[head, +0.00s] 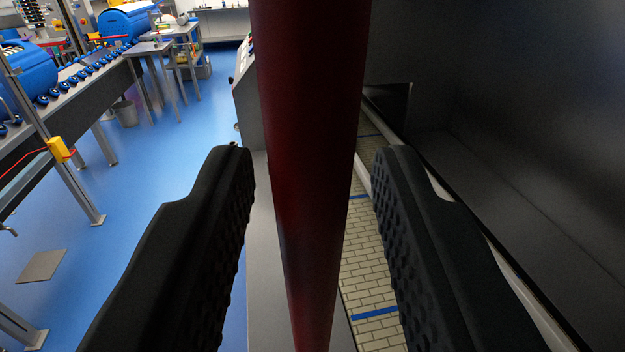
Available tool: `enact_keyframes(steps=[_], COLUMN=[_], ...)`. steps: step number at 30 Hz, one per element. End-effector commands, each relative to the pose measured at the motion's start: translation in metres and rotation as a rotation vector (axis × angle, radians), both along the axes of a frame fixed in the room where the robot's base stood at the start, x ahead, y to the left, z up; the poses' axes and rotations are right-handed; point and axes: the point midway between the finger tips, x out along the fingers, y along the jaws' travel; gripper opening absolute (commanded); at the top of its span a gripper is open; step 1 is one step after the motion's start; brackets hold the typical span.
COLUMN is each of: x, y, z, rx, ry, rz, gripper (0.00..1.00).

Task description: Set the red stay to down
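The red stay (308,150) is a dark red round bar that runs from the top edge of the head view to the bottom edge, close to the camera. My gripper (312,165) has its two black ridged fingers on either side of the bar. A gap shows between the bar and each finger, wider on the right low down, so the fingers look open around or beside it. Depth is hard to judge. Both ends of the stay are out of view.
A dark metal housing (540,140) fills the right side. A tan brick-patterned belt (372,275) runs below it. A grey panel edge (262,285) lies behind the bar.

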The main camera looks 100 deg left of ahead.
Motion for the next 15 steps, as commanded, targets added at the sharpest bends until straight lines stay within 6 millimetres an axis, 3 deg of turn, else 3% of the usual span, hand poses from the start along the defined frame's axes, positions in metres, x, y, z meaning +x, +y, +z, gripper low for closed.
enact_keyframes(steps=[2, 7, 15], x=[0.0000, 0.0000, -0.0002], y=[-0.0002, -0.0003, 0.0006], z=[0.0000, 0.0001, 0.0003], rx=[0.000, 0.000, -0.003], ry=[0.000, 0.000, -0.001], rz=[0.000, 0.000, 0.000], gripper=[0.34, 0.02, 0.00])
